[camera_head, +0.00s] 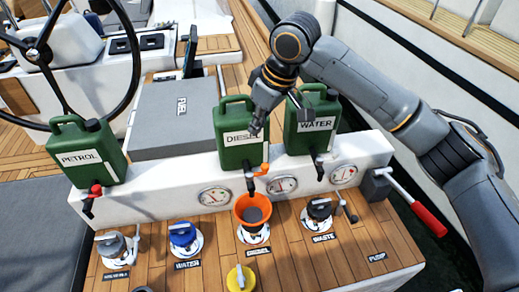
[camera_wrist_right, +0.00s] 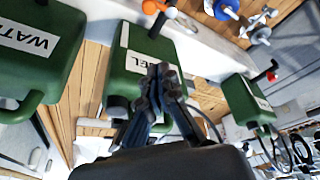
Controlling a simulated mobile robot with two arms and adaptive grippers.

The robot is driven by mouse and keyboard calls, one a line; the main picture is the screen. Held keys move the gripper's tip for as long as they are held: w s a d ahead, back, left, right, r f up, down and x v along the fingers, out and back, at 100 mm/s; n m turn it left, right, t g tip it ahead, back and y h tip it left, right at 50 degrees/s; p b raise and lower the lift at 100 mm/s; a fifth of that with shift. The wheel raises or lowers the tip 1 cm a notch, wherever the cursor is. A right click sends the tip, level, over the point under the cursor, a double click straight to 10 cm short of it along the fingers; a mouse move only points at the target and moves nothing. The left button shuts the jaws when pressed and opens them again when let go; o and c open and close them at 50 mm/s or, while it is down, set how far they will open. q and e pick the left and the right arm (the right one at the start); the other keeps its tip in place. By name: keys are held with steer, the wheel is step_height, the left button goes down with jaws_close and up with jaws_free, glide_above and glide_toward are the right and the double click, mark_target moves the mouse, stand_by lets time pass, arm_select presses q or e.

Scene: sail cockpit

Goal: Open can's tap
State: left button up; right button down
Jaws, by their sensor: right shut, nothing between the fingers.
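Three green cans stand on the white ledge: PETROL (camera_head: 85,150) at the left, DIESEL (camera_head: 230,150) in the middle and WATER (camera_head: 312,135) at the right. The petrol can has a red tap (camera_head: 95,190). The diesel can has an orange tap (camera_head: 258,171) with a black spout above an orange funnel (camera_head: 252,210). The water can's tap (camera_head: 319,168) looks dark. My right gripper (camera_head: 256,128) is shut and empty, in front of the diesel can's upper part and above its orange tap. In the right wrist view its fingers (camera_wrist_right: 163,72) overlap the diesel can (camera_wrist_right: 145,50); contact is unclear.
The funnel stands in a deck filler. Blue (camera_head: 184,236), yellow (camera_head: 240,280) and black (camera_head: 320,210) deck caps lie around it. A red-handled pump lever (camera_head: 425,215) is at the right. A grey box (camera_head: 175,120) and steering wheel (camera_head: 75,60) are behind.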

steer(key=p+x, duration=0.1)
steer(key=x, duration=0.8)
steer(key=shift+s+p, duration=0.25)
steer(key=shift+p, duration=0.1)
steer(key=s+d, duration=0.1)
steer(key=s+d+f+p, duration=0.1)
steer(key=d, duration=0.1)
steer(key=shift+d, duration=0.1)
steer(key=shift+f, duration=0.1)
steer(key=shift+p, duration=0.35)
